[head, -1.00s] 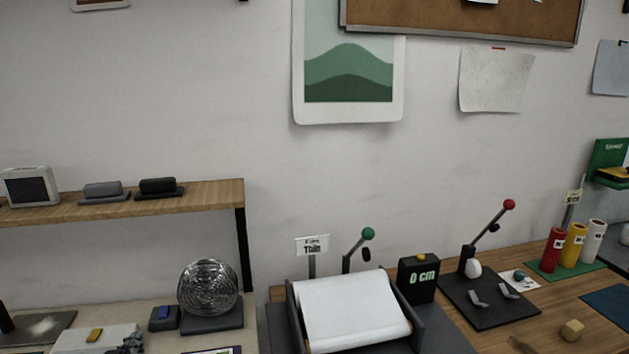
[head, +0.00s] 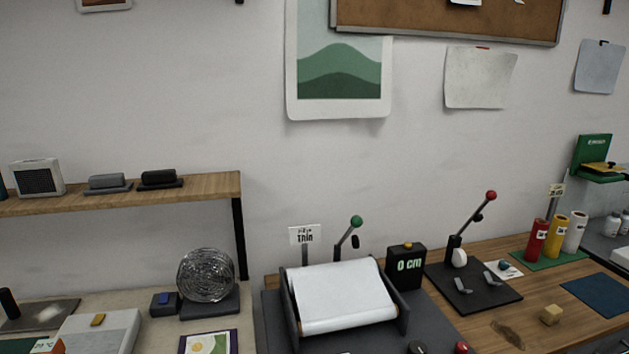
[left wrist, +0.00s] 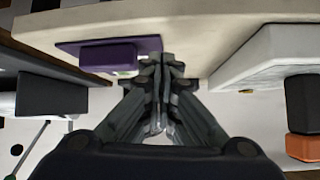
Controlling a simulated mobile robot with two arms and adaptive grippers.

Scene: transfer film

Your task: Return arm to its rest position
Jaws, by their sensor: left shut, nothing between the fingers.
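My left gripper shows in the left wrist view (left wrist: 160,62), with its dark fingers closed together and nothing between them. Its fingertips point at the edge of a pale tabletop (left wrist: 205,40), beside a purple item (left wrist: 115,50) on the left. I cannot tell from this view whether the fingertips touch the table. Neither gripper shows in the head view, and my right gripper is in no view.
A wooden shelf (head: 210,186) stands at left. A pale block (left wrist: 258,58) sits at right in the wrist view.

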